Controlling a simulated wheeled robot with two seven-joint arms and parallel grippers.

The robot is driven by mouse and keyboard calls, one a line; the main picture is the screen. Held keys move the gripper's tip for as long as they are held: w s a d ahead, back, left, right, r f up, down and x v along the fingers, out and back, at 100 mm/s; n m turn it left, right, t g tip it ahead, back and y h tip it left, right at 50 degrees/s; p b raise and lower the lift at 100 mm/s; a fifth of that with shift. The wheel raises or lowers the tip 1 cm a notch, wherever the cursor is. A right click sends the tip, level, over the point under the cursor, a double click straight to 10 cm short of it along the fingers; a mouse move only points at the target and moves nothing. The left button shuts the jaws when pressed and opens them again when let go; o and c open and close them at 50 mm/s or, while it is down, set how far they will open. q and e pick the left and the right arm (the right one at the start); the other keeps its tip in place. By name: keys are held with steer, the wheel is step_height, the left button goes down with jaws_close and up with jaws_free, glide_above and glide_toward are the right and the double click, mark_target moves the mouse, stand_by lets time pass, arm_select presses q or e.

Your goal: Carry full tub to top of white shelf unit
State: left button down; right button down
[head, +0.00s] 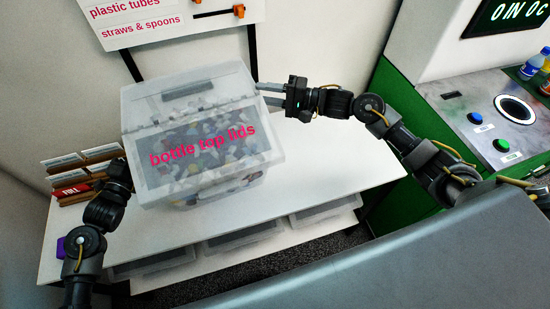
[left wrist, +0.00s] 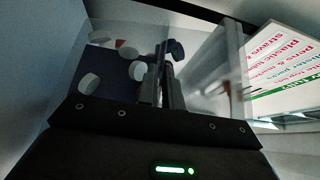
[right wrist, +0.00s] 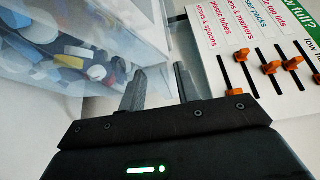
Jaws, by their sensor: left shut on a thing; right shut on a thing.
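The full tub (head: 183,187) is a clear lidded box labelled "bottle top lids", with many coloured lids inside. It is over the top of the white shelf unit (head: 325,172), towards its left half, and looks tilted; I cannot tell whether it touches the top. My right gripper (head: 272,94) is shut on the tub's right edge; its fingers show beside the tub wall in the right wrist view (right wrist: 158,85). My left gripper (head: 124,168) is at the tub's left side, fingertips hidden in the head view. The left wrist view shows them (left wrist: 166,65) shut at the clear wall.
Clear tubs (head: 235,236) sit under the shelf top. A small rack of labelled cards (head: 75,178) stands left of the tub. A white sign with orange sliders (head: 170,18) is on the wall behind. A green-fronted machine (head: 480,120) stands right. The shelf top's right part is bare.

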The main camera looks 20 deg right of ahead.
arm_select(q)
steer(key=shift+w+a+f, duration=0.1)
stand_by(0.3)
